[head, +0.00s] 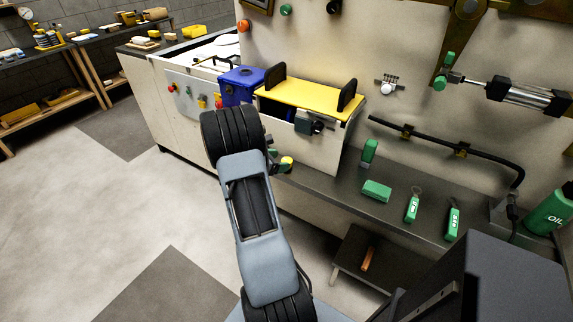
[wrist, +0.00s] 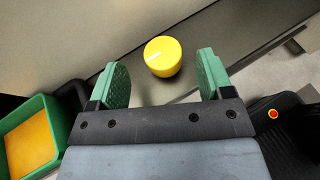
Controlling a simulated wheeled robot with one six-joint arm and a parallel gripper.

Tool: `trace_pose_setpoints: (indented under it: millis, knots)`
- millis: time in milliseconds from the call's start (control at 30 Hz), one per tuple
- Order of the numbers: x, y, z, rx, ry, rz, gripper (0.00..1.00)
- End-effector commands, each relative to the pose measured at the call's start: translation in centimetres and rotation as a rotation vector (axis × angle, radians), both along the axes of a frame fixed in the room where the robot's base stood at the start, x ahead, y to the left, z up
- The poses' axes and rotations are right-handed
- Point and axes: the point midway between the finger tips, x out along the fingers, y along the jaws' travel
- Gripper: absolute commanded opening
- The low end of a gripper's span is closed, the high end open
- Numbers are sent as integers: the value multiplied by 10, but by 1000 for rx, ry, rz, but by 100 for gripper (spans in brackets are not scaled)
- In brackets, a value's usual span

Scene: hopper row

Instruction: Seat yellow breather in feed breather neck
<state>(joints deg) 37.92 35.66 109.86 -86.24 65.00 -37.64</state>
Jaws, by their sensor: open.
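The yellow breather (wrist: 163,57) is a short round cap with a white mark on its top. In the wrist view it shows between and a little beyond the two green finger pads, with a gap on each side. My gripper (wrist: 161,76) is open and empty. I cannot make out the feed breather neck in either view.
A yellow-topped housing (head: 300,95) and a blue box (head: 240,80) stand behind my arm. Green items, including a green block (head: 376,191), are on the grey ledge (head: 330,190). A green tray (wrist: 52,112) lies left in the wrist view. The floor at left is clear.

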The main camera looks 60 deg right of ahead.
Motion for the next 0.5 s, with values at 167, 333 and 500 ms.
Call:
trace_pose_setpoints:
  millis: [167, 333, 500]
  knots:
    - [-13, -19, -13, 2, 2, -4, 73]
    - [-17, -30, -18, 1, -1, -2, 73]
    - [-18, -31, -19, 1, 0, -1, 73]
